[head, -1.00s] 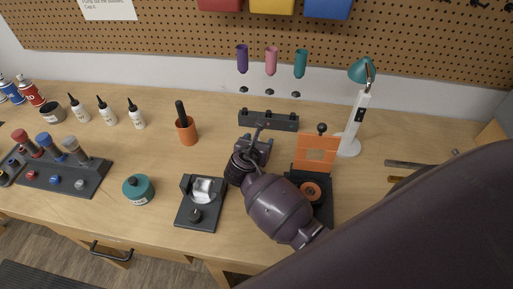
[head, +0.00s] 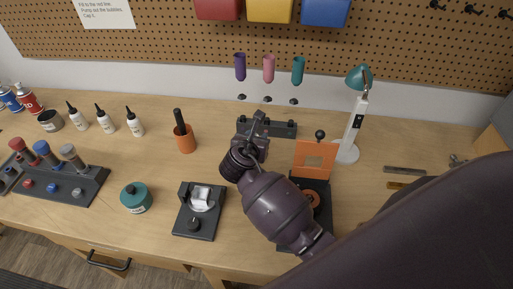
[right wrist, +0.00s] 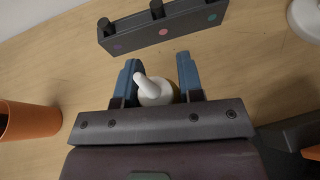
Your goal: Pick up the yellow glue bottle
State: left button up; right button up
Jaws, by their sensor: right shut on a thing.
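My right gripper (head: 258,123) is over the bench in front of the dark three-post rack, partly covering it in the head view. In the right wrist view, my right gripper (right wrist: 158,78) has its two blue-grey fingers on either side of a small bottle (right wrist: 156,92) with a pale, slanted nozzle, and is shut on it. The bottle looks white from above; no yellow shows on it. Its lower body is hidden by the gripper. In the head view the gripper hides it. My left gripper is not in view.
The dark rack (right wrist: 165,25) lies just beyond the fingers. An orange cup (head: 185,142) stands to the left, a teal lamp (head: 347,150) to the right. Three white bottles (head: 105,122) stand further left. A black stand with an orange plate (head: 313,158) is close to my forearm.

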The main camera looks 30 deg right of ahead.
notch_tip(320, 180, up, 15)
dwell(0.8)
jog(key=a+r+n+t+y, duration=0.1)
jog(key=a+n+t+y, duration=0.3)
jog(key=a+n+y, duration=0.25)
jog(key=s+f+n+y+b, duration=0.2)
jog(key=s+f+y+b, duration=0.1)
jog(key=s+f, duration=0.3)
jog(key=shift+s+f+n, duration=0.3)
jog(key=shift+f+n, duration=0.05)
jog(key=shift+f, duration=0.95)
